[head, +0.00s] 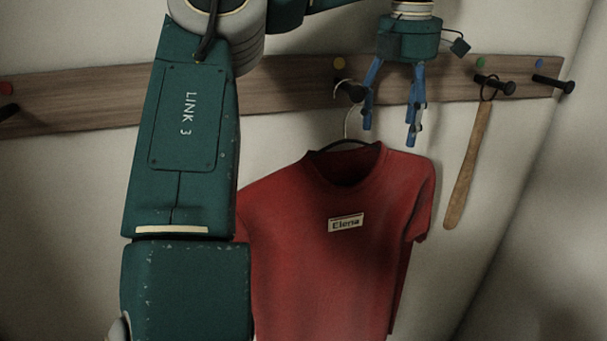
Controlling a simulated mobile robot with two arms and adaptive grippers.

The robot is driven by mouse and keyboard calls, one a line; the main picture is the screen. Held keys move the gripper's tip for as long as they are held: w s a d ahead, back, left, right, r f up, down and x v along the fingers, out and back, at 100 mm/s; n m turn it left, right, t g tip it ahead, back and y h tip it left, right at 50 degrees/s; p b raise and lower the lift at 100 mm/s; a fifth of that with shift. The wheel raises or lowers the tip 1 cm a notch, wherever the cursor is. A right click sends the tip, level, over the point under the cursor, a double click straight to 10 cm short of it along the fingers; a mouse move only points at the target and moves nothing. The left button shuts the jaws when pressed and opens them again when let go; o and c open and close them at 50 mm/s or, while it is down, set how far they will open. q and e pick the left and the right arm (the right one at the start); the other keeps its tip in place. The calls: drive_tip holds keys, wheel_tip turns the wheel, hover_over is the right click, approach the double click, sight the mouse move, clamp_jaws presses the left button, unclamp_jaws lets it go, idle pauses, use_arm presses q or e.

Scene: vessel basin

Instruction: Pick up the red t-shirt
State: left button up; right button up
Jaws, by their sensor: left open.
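The red t-shirt (340,265) hangs on a hanger (349,125) from a black peg (352,91) on the wall rail. It has a light name label (346,223) reading "Elena" on its chest. My left gripper (390,136) is open, its blue fingers pointing down just right of the hanger's hook and above the shirt's right shoulder. Nothing is seen between the fingers. My own arm covers the shirt's left side. The shirt's lower end is cut off by the picture edge. My right gripper is not in view.
A wooden rail (290,96) runs along the wall with several pegs and coloured dots. A wooden stick-like tool (467,165) hangs by a loop from a peg (494,87) to the right of the shirt. Another peg (553,83) at far right is empty. A wall corner lies at right.

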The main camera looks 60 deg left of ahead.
sight(389, 171)
use_arm(q)
drive_tip(key=shift+f, duration=0.25)
drive_tip(key=shift+s+d+f+g+y, duration=0.1)
drive_tip(key=shift+d+f+g+y, duration=0.1)
drive_tip(key=shift+f+g+y, duration=0.1)
drive_tip(key=f, duration=0.1)
drive_tip(key=f+p, duration=0.1)
drive_tip(key=f, duration=0.1)
drive_tip(key=shift+d+f, duration=0.15)
drive_tip(key=shift+d, duration=0.25)
drive_tip(key=shift+a+f, duration=0.6)
drive_tip(key=shift+f, duration=0.3)
drive_tip(key=f+p, duration=0.2)
drive_tip(key=p, duration=0.1)
drive_tip(key=shift+w+f, duration=0.3)
drive_tip(key=shift+w, duration=0.05)
wheel_tip(389, 171, down, 2)
drive_tip(key=shift+a+p, duration=0.1)
drive_tip(key=shift+p, duration=0.25)
drive_tip(key=shift+w+f, duration=0.1)
drive_tip(key=shift+f, duration=0.1)
drive_tip(key=shift+a, duration=0.15)
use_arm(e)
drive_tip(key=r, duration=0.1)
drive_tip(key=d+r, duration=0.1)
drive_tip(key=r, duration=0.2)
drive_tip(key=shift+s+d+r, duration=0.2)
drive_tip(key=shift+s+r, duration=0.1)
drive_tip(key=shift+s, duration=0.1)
